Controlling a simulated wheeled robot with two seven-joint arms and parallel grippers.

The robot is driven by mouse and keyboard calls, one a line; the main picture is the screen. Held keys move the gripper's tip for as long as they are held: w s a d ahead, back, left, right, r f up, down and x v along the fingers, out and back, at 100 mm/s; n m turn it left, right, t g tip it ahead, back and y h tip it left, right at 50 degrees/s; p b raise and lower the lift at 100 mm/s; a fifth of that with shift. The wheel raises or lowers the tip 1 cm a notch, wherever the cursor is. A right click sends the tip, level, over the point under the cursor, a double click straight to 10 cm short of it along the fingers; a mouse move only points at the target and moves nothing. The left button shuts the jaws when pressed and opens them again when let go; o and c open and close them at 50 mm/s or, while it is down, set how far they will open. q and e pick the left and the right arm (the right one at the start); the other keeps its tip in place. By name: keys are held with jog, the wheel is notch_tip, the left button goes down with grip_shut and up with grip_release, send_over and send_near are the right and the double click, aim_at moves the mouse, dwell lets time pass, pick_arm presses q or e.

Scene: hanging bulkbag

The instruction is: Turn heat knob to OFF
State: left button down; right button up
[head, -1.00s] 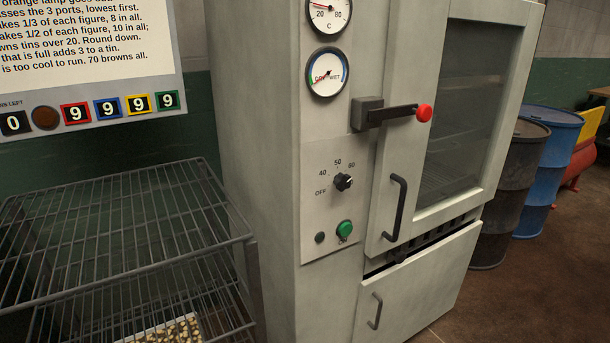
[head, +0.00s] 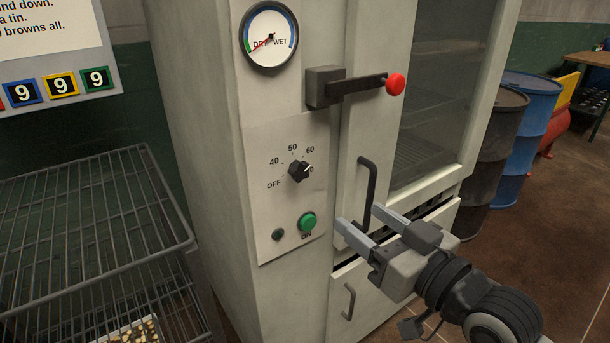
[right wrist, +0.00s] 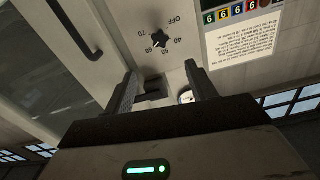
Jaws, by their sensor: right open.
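The black heat knob (head: 300,172) sits on the pale panel of the grey cabinet, with OFF, 40, 50 and 60 printed around it. Its white mark points up and right, away from OFF, near the 60 side. In the right wrist view the knob (right wrist: 160,39) shows upside down, ahead of the fingers, with a 70 label too. My right gripper (head: 358,215) is open and empty, right of and below the knob, in front of the door handle and apart from the knob. My left gripper is not in view.
A green button (head: 307,222) is below the knob. A vertical door handle (head: 367,192) and a red-tipped latch (head: 360,85) are to the right. A wire rack (head: 90,215) stands at left. Blue (head: 527,130) and dark drums (head: 490,150) stand at right.

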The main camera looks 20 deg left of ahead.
aim_at(303, 172)
jog(key=x, duration=1.5)
jog(key=shift+w+a, duration=0.25)
jog(key=c, duration=1)
